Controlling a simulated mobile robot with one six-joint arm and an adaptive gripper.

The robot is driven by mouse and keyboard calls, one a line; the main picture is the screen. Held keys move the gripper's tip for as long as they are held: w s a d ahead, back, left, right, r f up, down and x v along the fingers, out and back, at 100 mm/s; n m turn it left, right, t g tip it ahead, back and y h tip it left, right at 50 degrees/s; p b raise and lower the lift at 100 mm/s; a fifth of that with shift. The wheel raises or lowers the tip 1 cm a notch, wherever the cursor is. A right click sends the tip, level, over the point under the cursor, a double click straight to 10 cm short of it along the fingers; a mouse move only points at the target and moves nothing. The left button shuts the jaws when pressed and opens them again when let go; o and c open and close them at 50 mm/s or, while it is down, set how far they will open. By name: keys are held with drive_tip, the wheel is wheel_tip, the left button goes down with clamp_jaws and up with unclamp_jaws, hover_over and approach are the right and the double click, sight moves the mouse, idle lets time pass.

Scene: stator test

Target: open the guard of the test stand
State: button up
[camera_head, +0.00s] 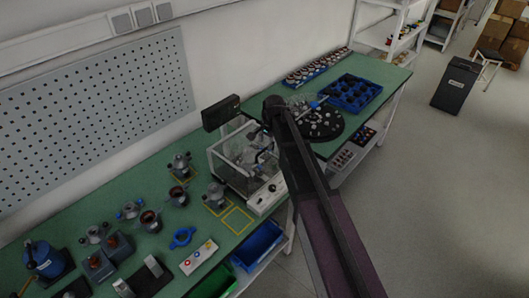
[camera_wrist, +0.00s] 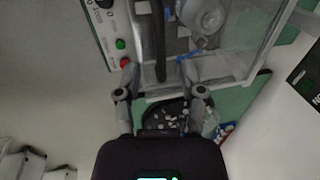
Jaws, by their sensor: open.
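The test stand (camera_head: 262,199) is a white-based machine on the green bench, with a clear box-like guard (camera_head: 228,163) over it. My arm hides part of its right side. In the wrist view, the clear guard (camera_wrist: 235,66) has pale edges and a round grey metal part (camera_wrist: 205,14) shows through it. A dark bar (camera_wrist: 159,40) runs upright in the picture beside the stand's button panel (camera_wrist: 110,35). My gripper (camera_wrist: 160,72) is open, its fingers on either side of the bar's lower end. I cannot tell whether they touch it.
A dark display (camera_head: 221,113) stands behind the stand. A round black tray (camera_head: 322,122) with small parts and a blue crate (camera_head: 355,92) are to its right. Grey motor-like parts (camera_head: 215,192) and a white button box (camera_head: 198,256) are to its left.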

sight(264, 150)
drive_tip(key=shift+w+a+f+b, duration=0.1)
drive_tip(key=shift+a+f+b, duration=0.05)
drive_tip(key=shift+f+b, duration=0.7)
drive_tip(key=shift+w+a+f+b, duration=0.1)
drive_tip(key=shift+a+f+b, duration=0.05)
drive_tip(key=shift+f+b, duration=0.65)
drive_tip(key=shift+f, duration=0.1)
clamp_jaws()
